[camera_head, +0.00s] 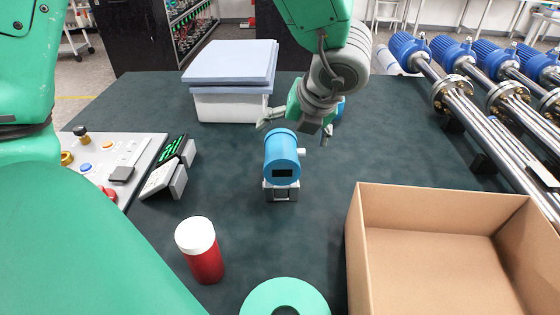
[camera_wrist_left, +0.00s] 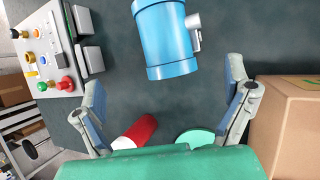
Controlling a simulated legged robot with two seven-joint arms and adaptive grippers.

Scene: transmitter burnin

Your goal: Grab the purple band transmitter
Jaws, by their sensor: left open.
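A blue transmitter (camera_head: 283,160) with a dark display window and a small grey side fitting stands on a grey metal base (camera_head: 280,190) near the middle of the dark table. No purple band shows on it in either view. It appears large in the left wrist view (camera_wrist_left: 166,40), partly cut off by the top edge. My left gripper (camera_head: 298,128) is open and empty, just behind and above the transmitter in the head view. In the left wrist view my left gripper (camera_wrist_left: 165,82) has its fingers spread, with the transmitter beyond them. My right gripper is not in view.
An open cardboard box (camera_head: 440,225) stands at the front right. A red bottle with a white lid (camera_head: 203,255) stands at the front left. A control panel (camera_head: 120,160) is at the left and a lidded box (camera_head: 230,105) behind. Blue-ended metal tubes (camera_head: 470,100) line the right.

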